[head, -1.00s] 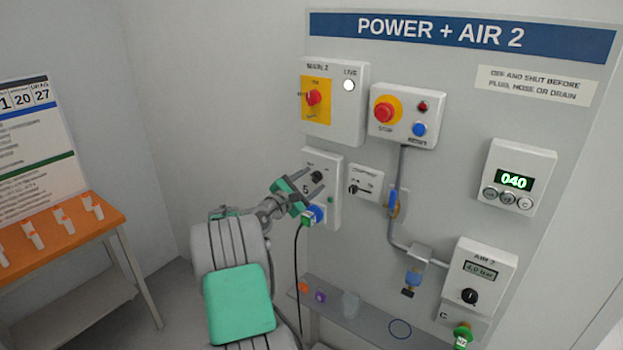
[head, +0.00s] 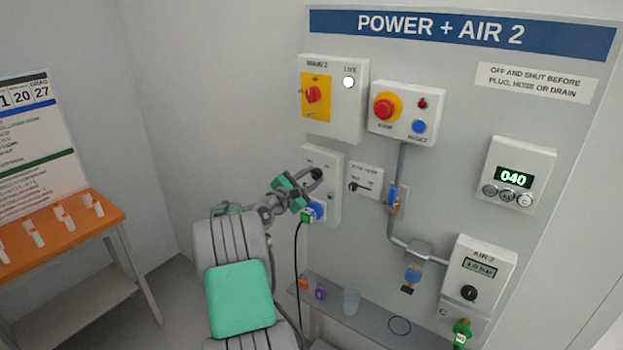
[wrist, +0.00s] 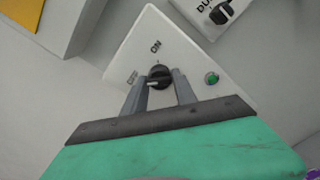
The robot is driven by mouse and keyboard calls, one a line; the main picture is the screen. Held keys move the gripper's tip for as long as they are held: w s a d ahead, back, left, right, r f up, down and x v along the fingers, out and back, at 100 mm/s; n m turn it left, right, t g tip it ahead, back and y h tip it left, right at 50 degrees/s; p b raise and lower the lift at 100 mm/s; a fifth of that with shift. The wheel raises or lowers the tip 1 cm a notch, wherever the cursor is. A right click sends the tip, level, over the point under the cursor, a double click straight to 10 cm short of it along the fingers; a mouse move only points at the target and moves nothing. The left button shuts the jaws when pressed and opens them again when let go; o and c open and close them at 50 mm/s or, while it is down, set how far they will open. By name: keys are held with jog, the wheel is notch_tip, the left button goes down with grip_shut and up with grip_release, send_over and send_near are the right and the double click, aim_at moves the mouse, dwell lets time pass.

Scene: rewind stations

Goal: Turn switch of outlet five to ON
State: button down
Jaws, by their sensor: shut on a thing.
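The outlet five box (head: 333,200) is a white box on the panel, with a black rotary switch (wrist: 159,77) below an "ON" label in the wrist view. The switch's pale pointer mark faces left, toward a second label that I cannot read clearly. A small green light (wrist: 211,78) shows on the same box. My gripper (wrist: 160,82) has its two grey fingers on either side of the switch knob, shut on it. In the head view, my gripper (head: 314,178) reaches the box from the left, covering part of its front. A blue plug (head: 317,209) with a black cable sits below.
A second switch box (head: 366,180) is close on the right. Above are the MAIN 2 box (head: 333,100) and a box with a red stop button (head: 387,107). A grey shelf (head: 375,322) is below. An orange table (head: 60,240) stands at left.

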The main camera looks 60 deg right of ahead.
jog(key=shift+f+m+b, duration=0.15)
jog(key=shift+m+b, duration=0.15)
jog(key=shift+b, duration=0.2)
jog(key=m+b, duration=0.2)
jog(key=b, duration=0.1)
jog(key=shift+f+m, duration=0.15)
jog(key=shift+m, duration=0.25)
jog(key=m+b, duration=0.5)
jog(key=shift+b, duration=0.4)
jog(key=m+b, duration=0.5)
jog(key=shift+m, duration=0.4)
jog(key=shift+r+m+b, duration=0.2)
jog(key=shift+m+b, duration=1.5)
jog(key=shift+m, duration=0.1)
jog(key=c, duration=1.4)
grip_release()
jog(key=o, duration=0.4)
jog(key=shift+r, duration=0.2)
